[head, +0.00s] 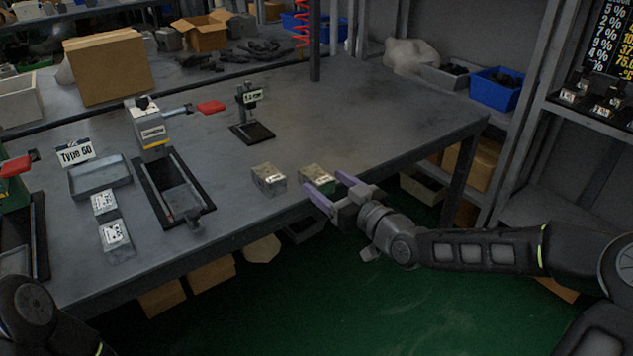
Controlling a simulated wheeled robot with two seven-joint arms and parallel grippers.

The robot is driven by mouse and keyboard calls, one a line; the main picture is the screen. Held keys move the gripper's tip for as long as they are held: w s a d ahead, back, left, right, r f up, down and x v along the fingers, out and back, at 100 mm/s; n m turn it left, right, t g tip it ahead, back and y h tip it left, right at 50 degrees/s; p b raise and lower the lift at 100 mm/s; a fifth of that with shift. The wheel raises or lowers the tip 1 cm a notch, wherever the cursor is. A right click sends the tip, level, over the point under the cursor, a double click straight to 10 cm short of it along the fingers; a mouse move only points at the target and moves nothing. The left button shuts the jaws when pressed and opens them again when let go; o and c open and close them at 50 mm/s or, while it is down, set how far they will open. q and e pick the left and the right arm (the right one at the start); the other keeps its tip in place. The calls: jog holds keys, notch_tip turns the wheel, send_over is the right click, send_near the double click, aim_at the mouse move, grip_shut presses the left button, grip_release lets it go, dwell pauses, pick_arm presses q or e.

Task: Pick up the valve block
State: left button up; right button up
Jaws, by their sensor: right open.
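Two grey metal valve blocks with white labels sit side by side near the table's front edge: a left one (269,179) and a right one (317,178). My right gripper (328,188) is open at the right block, with its purple fingers pointing at the table. Two more labelled blocks lie at the left, one (104,205) behind the other (116,238). Only part of my left arm shows at the bottom left; its gripper is out of view.
The grey table (370,120) is clear at the right and behind the blocks. A black vise-like fixture (174,187), an empty tray (100,177) with a "Type 60" sign (76,153) and a small stand (250,115) stand on it. A blue bin (496,90) is on the right shelf.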

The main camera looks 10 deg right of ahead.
aim_at(316, 174)
jog(key=x, duration=0.4)
jog(key=shift+w+a+f+b, duration=0.15)
jog(key=shift+w+a+b, duration=0.05)
jog(key=shift+b, duration=0.15)
jog(key=shift+c, duration=0.5)
grip_shut()
dwell(0.4)
